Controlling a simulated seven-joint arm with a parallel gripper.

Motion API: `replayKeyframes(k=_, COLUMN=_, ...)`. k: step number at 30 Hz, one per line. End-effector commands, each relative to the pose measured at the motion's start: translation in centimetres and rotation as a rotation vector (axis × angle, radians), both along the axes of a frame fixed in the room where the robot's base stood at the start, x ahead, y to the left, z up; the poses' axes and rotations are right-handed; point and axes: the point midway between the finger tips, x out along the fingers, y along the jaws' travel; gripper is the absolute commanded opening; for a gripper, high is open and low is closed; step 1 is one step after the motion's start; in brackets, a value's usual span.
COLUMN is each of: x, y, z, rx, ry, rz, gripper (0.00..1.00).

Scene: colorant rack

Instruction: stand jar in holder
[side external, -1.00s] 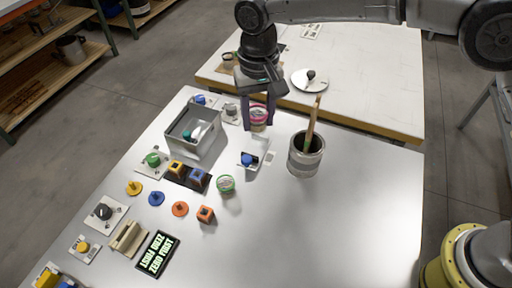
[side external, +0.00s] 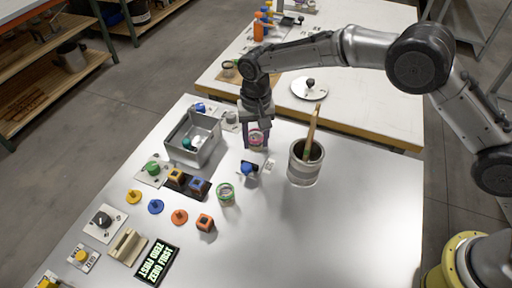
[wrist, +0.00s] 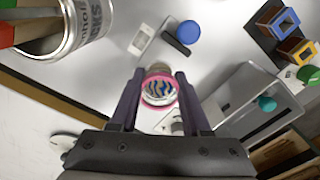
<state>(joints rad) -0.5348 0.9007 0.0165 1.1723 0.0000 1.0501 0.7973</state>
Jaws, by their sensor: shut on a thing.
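A jar with a pink rim (side external: 256,135) is between the fingers of my gripper (side external: 256,146), which is shut on it. In the wrist view the same jar (wrist: 159,92) shows a patterned blue, white and yellow face, between the dark fingertips (wrist: 160,76). I cannot tell whether it touches the table. A second jar, green-rimmed (side external: 225,193), stands on the table to the lower right of a dark rack (side external: 187,183) with yellow and blue square holders. I cannot tell which holder the task means.
A grey metal bin (side external: 193,138) with a teal ball stands left of my gripper. A metal can (side external: 305,163) holding a brush stands to the right. A blue knob (side external: 247,168) is just in front. Coloured knobs and a lit display (side external: 157,259) lie nearer; the right front of the table is clear.

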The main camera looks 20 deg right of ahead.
Motion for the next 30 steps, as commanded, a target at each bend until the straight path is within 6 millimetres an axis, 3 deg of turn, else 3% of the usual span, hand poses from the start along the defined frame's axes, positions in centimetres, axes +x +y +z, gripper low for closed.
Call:
replayKeyframes(k=3, x=-0.1, y=-0.1, z=-2.1, rx=-0.003, ry=0.005, rz=0.000, gripper=0.00)
replayKeyframes(k=7, x=-0.1, y=0.0, z=-3.4, rx=-0.002, ry=0.004, rz=0.000, gripper=0.00)
replayKeyframes(k=21, x=-0.1, y=0.0, z=-4.0, rx=-0.001, ry=0.001, rz=0.000, gripper=0.00)
replayKeyframes(k=22, x=0.0, y=0.0, z=-3.9, rx=-0.001, ry=0.001, rz=0.000, gripper=0.52)
replayKeyframes(k=26, x=-0.1, y=0.0, z=-3.9, rx=-0.001, ry=0.001, rz=0.000, gripper=0.76)
replayKeyframes(k=30, x=-0.1, y=0.0, z=-3.9, rx=-0.001, ry=0.001, rz=0.000, gripper=0.77)
